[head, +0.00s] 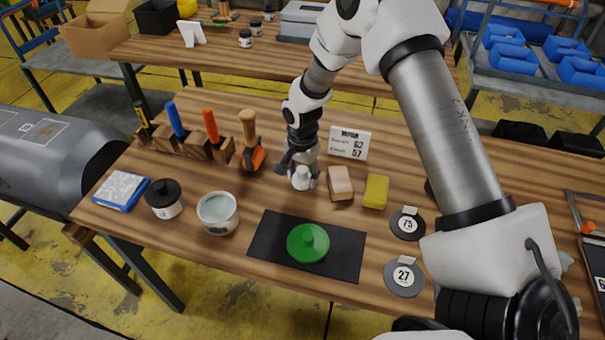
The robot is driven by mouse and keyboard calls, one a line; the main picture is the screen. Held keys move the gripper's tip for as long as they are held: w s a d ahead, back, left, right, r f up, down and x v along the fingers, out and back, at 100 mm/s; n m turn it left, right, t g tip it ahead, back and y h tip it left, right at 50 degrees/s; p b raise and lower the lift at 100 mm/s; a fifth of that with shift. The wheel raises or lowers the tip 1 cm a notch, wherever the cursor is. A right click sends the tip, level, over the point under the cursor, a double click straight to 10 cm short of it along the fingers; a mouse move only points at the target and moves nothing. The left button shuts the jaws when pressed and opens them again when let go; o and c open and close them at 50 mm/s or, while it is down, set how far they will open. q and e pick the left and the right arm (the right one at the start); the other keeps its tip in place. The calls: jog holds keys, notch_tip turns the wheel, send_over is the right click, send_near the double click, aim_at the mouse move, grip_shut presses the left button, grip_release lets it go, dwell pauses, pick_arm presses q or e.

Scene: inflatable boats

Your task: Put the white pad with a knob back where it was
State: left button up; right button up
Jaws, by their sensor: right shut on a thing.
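My right gripper (301,164) reaches down over the middle of the wooden table and is shut on the white pad with a knob (301,181). Only part of the white pad shows below the fingers. I cannot tell whether it touches the table or hangs just above it. My left gripper is not in view.
A beige block (340,183) and yellow sponge (376,191) are close right of the gripper. A tool rack (194,147) stands left; a white sign (349,143) stands behind. Round tags (407,223) lie right.

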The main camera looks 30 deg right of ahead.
aim_at(302, 169)
jog(key=o, duration=1.2)
jog(key=shift+f, duration=0.1)
notch_tip(302, 169, up, 12)
jog(key=shift+r+b, duration=0.2)
jog(key=shift+b, duration=0.35)
